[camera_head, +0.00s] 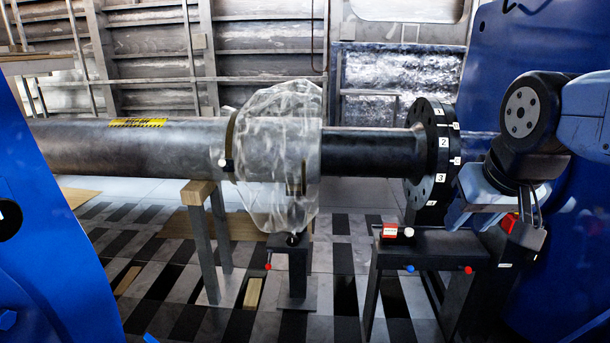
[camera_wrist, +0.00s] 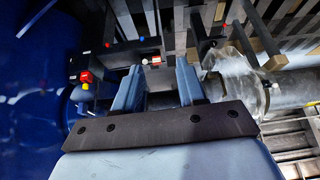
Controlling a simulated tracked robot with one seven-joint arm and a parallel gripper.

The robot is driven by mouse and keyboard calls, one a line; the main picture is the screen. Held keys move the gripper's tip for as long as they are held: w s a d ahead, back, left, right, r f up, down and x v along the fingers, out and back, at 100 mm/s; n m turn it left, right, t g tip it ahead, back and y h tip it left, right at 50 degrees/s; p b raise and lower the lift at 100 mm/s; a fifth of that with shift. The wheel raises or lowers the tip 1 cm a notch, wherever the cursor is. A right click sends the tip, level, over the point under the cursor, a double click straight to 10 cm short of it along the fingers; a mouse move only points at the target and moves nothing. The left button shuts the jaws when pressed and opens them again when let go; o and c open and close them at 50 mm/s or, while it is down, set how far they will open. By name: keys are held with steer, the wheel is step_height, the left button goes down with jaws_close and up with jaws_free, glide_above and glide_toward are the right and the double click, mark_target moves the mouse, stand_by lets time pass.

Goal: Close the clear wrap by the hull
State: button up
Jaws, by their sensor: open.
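The clear wrap (camera_head: 277,160) is a crumpled see-through sheet around the grey pipe, in the middle of the head view. Its lower part hangs below the pipe, and a dark strap runs around its left end. In the wrist view the clear wrap (camera_wrist: 240,75) is at the right, partly behind my gripper. My gripper (camera_head: 455,222) is at the right of the head view, near the black flange and well apart from the wrap. Its two blue fingers (camera_wrist: 158,85) stand apart with nothing between them. Whether the wrap's edges meet cannot be told.
The numbered black flange (camera_head: 432,155) stands right of the wrap. A dark stand (camera_head: 430,242) below carries a red-and-white block (camera_head: 391,231) and coloured knobs. A smaller stand (camera_head: 291,262) and a wood-topped trestle (camera_head: 197,192) are under the pipe. Blue housings flank both sides.

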steer(key=w+a+n+t, duration=0.2)
steer(key=w+t, duration=0.1)
steer(key=w, duration=1.5)
steer(key=n+t+y, duration=0.4)
steer(key=t+y, duration=0.3)
steer(key=y, duration=0.3)
glide_above(304, 190)
steer(key=w, duration=0.1)
step_height(304, 190, down, 20)
steer(key=shift+r, duration=0.1)
steer(key=shift+c, duration=0.5)
jaws_close()
